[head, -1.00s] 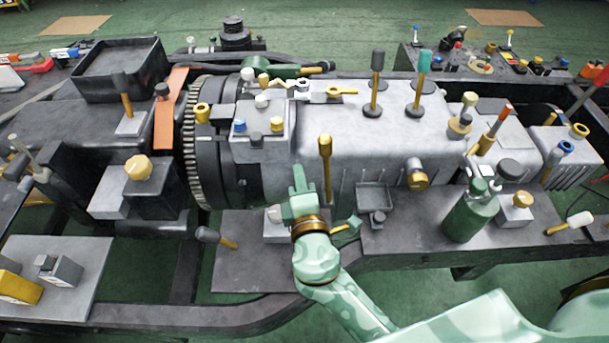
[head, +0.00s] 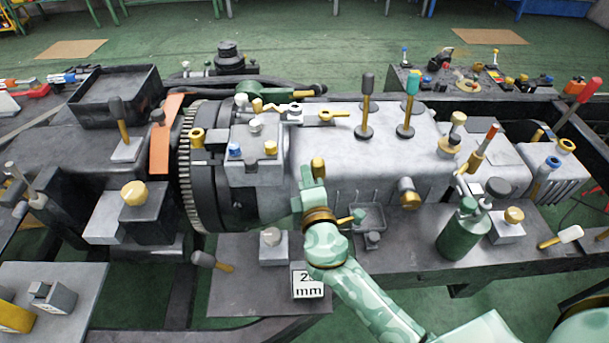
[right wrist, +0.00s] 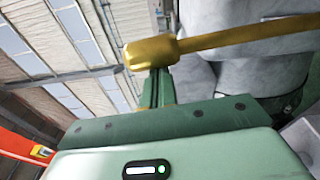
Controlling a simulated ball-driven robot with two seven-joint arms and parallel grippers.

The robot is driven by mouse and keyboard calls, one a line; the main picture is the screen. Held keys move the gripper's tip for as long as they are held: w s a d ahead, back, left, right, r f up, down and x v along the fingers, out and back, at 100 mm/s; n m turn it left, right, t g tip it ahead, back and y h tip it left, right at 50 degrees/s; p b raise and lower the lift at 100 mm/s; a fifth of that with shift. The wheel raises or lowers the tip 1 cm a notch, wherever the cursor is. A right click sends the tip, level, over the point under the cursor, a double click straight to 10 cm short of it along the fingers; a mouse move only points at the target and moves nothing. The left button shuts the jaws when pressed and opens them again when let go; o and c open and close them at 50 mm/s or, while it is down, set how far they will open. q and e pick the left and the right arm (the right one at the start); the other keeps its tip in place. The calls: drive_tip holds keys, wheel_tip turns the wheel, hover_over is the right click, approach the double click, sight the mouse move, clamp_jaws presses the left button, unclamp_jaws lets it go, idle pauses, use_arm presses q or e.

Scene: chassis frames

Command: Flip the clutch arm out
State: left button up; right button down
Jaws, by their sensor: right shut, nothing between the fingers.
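The clutch arm appears to be the gold lever (head: 318,166) at the front side of the grey gearbox casing, near the middle of the head view. Only its thick gold end shows there; its rod is hidden behind my right gripper. In the right wrist view the gold lever (right wrist: 215,39) runs across the top, its thick end just above the fingertips. My right gripper (head: 308,174) is shut and empty, right at the lever; I cannot tell whether it touches. My left gripper is not in view.
The grey gearbox casing (head: 385,145) lies behind the gripper, with a toothed flywheel (head: 187,165) to its left. A green bottle (head: 464,234) stands to the right. A "mm" label block (head: 308,284) and a knobbed block (head: 273,247) stand left of my forearm.

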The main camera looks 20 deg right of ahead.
drive_tip(key=shift+d, duration=0.15)
